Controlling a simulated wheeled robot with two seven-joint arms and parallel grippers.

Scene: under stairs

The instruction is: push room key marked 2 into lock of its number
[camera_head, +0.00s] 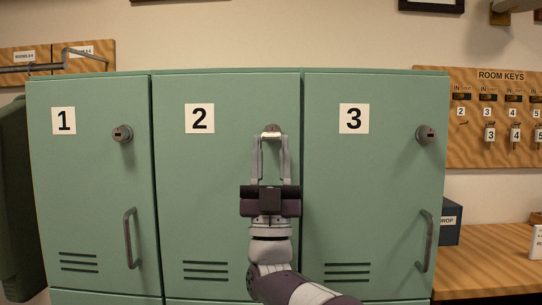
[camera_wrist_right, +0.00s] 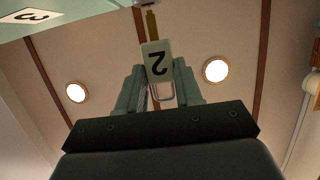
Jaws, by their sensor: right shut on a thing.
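The green locker has doors marked 1 (camera_head: 64,121), 2 (camera_head: 199,118) and 3 (camera_head: 354,118). The lock of door 2 (camera_head: 272,127) is mostly hidden behind my right gripper's fingertips. My right gripper (camera_head: 271,138) is in front of that lock, shut on the room key. In the right wrist view the key's white tag (camera_wrist_right: 157,62) reads 2, upside down, between the fingers. I cannot tell whether the tip is in the lock. My left gripper is out of view.
Locks sit on door 1 (camera_head: 122,134) and door 3 (camera_head: 425,134). Handles stick out on door 1 (camera_head: 130,238) and door 3 (camera_head: 424,241). A key board (camera_head: 462,145) hangs at right above a wooden bench (camera_head: 480,275) with a dark drop box (camera_head: 451,222).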

